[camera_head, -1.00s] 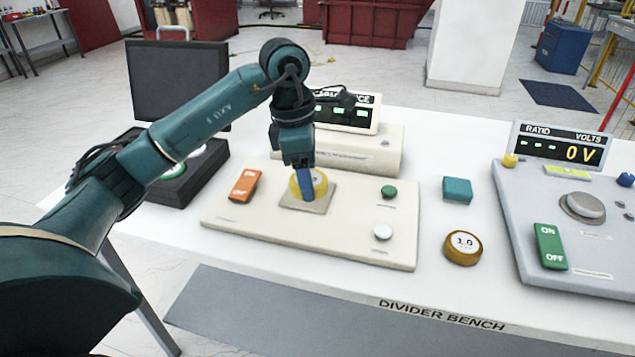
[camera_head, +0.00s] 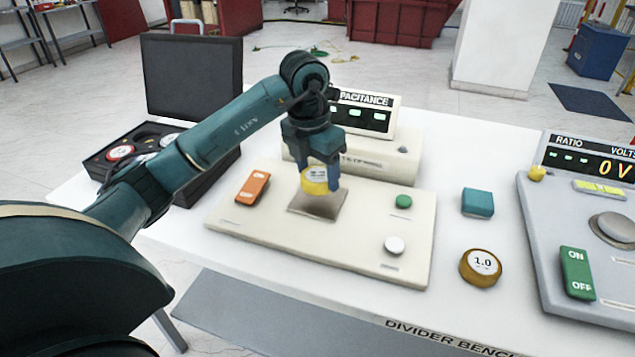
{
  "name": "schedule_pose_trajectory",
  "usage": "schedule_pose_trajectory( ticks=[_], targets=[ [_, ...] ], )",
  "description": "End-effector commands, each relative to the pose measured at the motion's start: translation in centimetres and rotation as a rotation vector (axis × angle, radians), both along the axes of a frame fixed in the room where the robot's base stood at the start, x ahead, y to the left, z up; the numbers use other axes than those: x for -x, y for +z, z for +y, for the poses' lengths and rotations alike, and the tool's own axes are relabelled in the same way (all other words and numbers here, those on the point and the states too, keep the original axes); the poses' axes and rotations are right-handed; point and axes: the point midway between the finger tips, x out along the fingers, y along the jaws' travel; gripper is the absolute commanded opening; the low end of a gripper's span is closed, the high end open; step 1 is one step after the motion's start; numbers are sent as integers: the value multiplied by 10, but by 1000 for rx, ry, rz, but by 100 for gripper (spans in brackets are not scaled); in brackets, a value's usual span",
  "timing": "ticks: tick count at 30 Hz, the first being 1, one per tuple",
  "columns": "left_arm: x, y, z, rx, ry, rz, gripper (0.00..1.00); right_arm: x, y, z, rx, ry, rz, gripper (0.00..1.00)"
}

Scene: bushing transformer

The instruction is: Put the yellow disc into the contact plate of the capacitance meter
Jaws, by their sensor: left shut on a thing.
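The yellow disc (camera_head: 314,186) has a pale label and is held between the fingers of my left gripper (camera_head: 318,174), which is shut on it. The disc is over the back part of the square grey-brown contact plate (camera_head: 318,204). Its lower edge appears slightly above the plate, but the exact gap is hard to judge. The plate is on the cream base of the capacitance meter (camera_head: 360,232), whose display (camera_head: 360,114) stands behind, partly hidden by my left arm. My right gripper is out of view.
The meter's base also carries an orange switch (camera_head: 253,187), a green button (camera_head: 403,202) and a white button (camera_head: 394,245). A brown disc marked 1.0 (camera_head: 480,267) and a teal block (camera_head: 478,203) lie to the right. An open black case (camera_head: 193,75) is at left.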

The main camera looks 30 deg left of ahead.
Motion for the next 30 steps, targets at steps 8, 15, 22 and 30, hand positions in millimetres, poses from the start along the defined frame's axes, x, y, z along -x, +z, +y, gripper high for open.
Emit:
schedule_pose_trajectory(
  ticks=[8,15,22,30],
  targets=[
    [0,-31,0,0,-2,-1,30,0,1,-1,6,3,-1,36],
    [0,-32,0,0,-2,-1,30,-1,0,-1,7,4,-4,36],
    [0,-34,0,0,-2,1,74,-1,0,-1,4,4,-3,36],
    [0,-34,0,-1,-3,1,82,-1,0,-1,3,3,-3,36]
  ],
)
